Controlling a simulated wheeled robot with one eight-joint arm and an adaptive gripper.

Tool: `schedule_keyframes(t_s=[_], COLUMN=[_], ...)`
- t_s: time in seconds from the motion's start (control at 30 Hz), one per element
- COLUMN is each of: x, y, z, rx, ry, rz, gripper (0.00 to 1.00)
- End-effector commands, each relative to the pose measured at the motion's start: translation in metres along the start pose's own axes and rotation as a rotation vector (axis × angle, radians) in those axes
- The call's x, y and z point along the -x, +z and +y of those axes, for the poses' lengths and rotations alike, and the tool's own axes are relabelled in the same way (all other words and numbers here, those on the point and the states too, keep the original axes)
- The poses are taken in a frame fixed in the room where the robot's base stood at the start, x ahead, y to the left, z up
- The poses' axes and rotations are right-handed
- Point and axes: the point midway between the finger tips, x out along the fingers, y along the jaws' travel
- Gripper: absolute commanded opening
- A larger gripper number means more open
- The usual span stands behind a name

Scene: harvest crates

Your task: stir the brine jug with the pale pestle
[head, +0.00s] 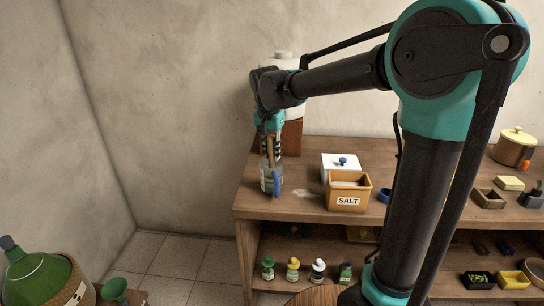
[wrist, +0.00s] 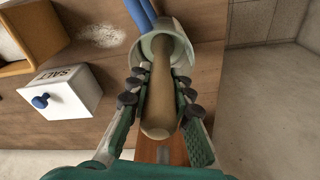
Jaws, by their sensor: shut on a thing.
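The pale pestle (wrist: 158,88) is between the fingers of my gripper (wrist: 156,95), which is shut on it. It also shows, small, below my gripper (head: 268,128) in the head view as a tan shaft (head: 271,148). The jug (head: 266,178) stands upright near the left end of the wooden counter, with a pale label and a blue handle. In the wrist view the jug's pale rim (wrist: 183,30) surrounds the pestle's far end, which reaches into the mouth. The brine and the pestle's tip are hidden.
A pale powder patch (wrist: 102,33) lies on the counter (head: 300,212). Small bottles stand on the lower shelf.

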Motion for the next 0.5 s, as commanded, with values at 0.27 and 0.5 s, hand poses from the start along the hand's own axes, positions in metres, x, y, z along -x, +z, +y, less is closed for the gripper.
schedule_keyframes(t_s=[0.27,0.5], x=[0.02,0.038], y=[-0.003,-0.006], z=[0.0,0.0], rx=[0.0,0.0], ry=[0.0,0.0], rz=[0.0,0.0], gripper=[0.0,0.0])
